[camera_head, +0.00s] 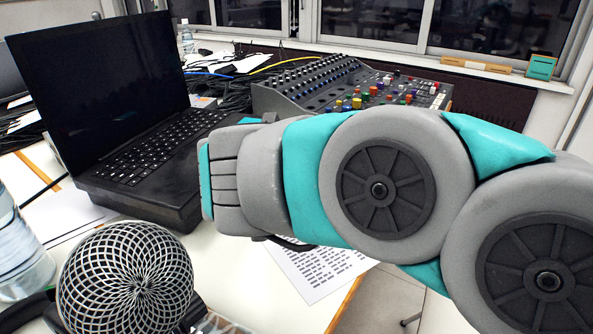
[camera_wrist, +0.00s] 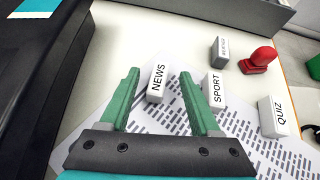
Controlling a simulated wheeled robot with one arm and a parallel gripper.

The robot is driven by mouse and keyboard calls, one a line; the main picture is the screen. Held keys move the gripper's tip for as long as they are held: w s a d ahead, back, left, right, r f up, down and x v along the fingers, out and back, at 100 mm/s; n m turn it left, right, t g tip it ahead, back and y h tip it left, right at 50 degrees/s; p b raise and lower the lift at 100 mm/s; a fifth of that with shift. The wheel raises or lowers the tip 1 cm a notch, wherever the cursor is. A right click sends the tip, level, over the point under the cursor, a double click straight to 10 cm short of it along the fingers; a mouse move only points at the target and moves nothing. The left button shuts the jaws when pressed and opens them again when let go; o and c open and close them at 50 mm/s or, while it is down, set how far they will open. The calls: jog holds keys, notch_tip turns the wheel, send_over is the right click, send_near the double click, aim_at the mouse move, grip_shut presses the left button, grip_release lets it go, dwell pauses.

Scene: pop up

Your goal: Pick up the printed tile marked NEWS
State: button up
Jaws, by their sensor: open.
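The printed tile marked NEWS (camera_wrist: 157,90) is a small white block on the table, partly over a printed sheet. It appears in the wrist view between the two green fingers of my gripper (camera_wrist: 159,74), near their tips. My gripper is open, with a gap on each side of the tile. I cannot tell whether the fingertips are down at the tile's height. In the head view my arm hides the tile and the fingers.
A white SPORT tile (camera_wrist: 214,91) stands just right of the right finger. A QUIZ tile (camera_wrist: 272,117), a grey tile (camera_wrist: 220,52) and a red object (camera_wrist: 259,61) are farther right. A laptop (camera_head: 150,140) and mixer (camera_head: 340,90) stand behind; a round mesh object (camera_head: 125,280) is in front.

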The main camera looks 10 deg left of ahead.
jog(key=shift+w+f, duration=0.1)
jog(key=shift+w, duration=0.05)
grip_shut()
dwell(0.4)
